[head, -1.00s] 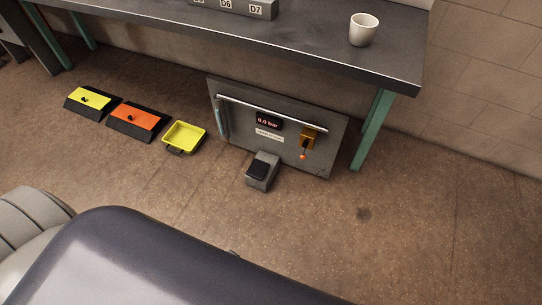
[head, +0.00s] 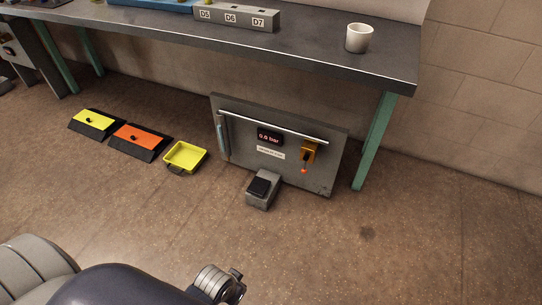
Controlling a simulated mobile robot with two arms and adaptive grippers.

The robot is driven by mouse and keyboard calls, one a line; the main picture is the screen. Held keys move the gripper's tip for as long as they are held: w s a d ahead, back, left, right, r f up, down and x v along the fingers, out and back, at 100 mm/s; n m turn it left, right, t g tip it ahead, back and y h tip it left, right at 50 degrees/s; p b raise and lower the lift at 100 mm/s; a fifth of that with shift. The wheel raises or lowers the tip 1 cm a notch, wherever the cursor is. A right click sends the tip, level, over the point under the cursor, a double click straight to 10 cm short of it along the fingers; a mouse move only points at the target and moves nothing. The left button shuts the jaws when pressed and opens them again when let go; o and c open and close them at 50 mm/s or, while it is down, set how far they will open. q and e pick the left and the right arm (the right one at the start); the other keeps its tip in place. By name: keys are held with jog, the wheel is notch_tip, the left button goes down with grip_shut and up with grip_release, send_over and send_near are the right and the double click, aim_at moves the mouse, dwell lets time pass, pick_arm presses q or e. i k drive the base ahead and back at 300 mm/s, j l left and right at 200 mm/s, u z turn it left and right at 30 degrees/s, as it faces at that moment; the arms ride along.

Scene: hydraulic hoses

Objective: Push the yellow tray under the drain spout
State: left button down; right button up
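The yellow tray (head: 185,155) sits on the floor, left of the grey panel, with a dark handle on its near side. It looks empty. I cannot clearly make out a drain spout; an orange-yellow fitting (head: 309,151) with a small orange tip is on the right part of the panel. A grey end part of one of my arms shows at the bottom edge, well short of the tray. I cannot make out gripper fingers on it. No other gripper shows.
The grey panel (head: 232,171) with a pressure display stands under the workbench (head: 300,50). A grey foot pedal (head: 262,189) stands before it. Black-edged boxes with yellow (head: 97,121) and orange (head: 137,138) tops lie left of the tray. Open floor lies in front and right.

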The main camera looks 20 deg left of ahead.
aim_at(184, 157)
jog(key=u, duration=1.5)
